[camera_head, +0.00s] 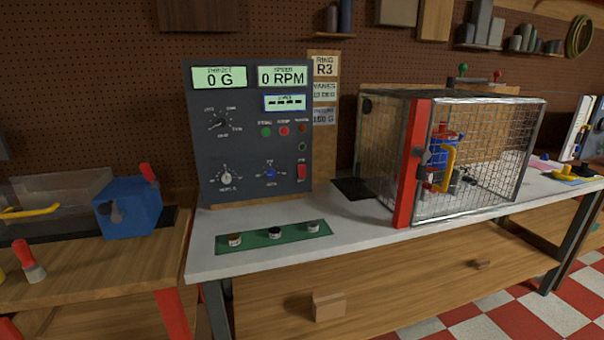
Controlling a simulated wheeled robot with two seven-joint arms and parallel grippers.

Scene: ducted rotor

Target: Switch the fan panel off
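The dark grey fan panel (248,135) stands upright at the back of the white-topped bench. Its lit displays read 0 G (219,78) and 0 RPM (283,77), and a small blue-edged display (285,103) shows dashes. A red rocker switch (301,172) sits at its lower right; I cannot tell which way it is tipped. Green (266,132) and red (284,131) buttons sit mid-panel, with a black knob (219,123), a white knob (226,178) and a blue knob (269,174). Neither gripper is in view.
A green strip (255,239) with 3 small pieces lies before the panel. A blue box (128,211) sits on the left wooden bench (90,265).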

